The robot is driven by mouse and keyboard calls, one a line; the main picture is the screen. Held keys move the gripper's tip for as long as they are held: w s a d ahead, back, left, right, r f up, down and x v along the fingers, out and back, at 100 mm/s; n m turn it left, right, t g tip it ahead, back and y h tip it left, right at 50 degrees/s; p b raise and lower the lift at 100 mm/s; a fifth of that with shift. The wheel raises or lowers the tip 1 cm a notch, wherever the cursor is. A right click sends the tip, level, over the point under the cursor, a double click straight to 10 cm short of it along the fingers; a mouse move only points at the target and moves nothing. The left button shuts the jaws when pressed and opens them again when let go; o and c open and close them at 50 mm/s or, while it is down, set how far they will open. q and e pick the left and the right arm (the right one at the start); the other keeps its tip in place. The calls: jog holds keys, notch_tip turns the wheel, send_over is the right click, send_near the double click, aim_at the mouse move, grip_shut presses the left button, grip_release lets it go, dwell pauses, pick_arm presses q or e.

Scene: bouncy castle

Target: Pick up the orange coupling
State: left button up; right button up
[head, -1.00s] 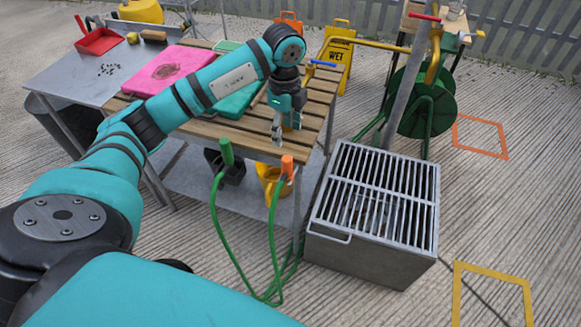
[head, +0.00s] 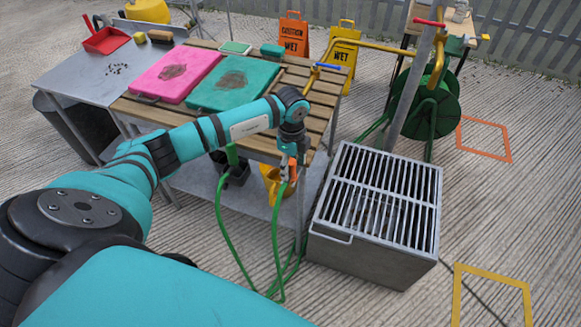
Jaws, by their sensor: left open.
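The orange coupling (head: 292,171) is on the end of a green hose, upright at the front edge of the slatted wooden table. My left gripper (head: 288,172) points down right at the coupling and is open. Its fingers overlap the coupling in the picture and hide part of it. I cannot tell whether they touch it. My right gripper is out of view.
A green coupling (head: 233,156) on the other hose end stands to the left. Pink (head: 176,75) and teal (head: 233,83) pads lie on the wooden table (head: 318,98). A metal grate box (head: 372,205) stands close on the right. Yellow pipe runs behind.

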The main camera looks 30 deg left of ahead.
pick_arm(q)
jog(key=c, duration=1.1)
jog(key=shift+c, duration=0.2)
jog(key=shift+r, duration=0.2)
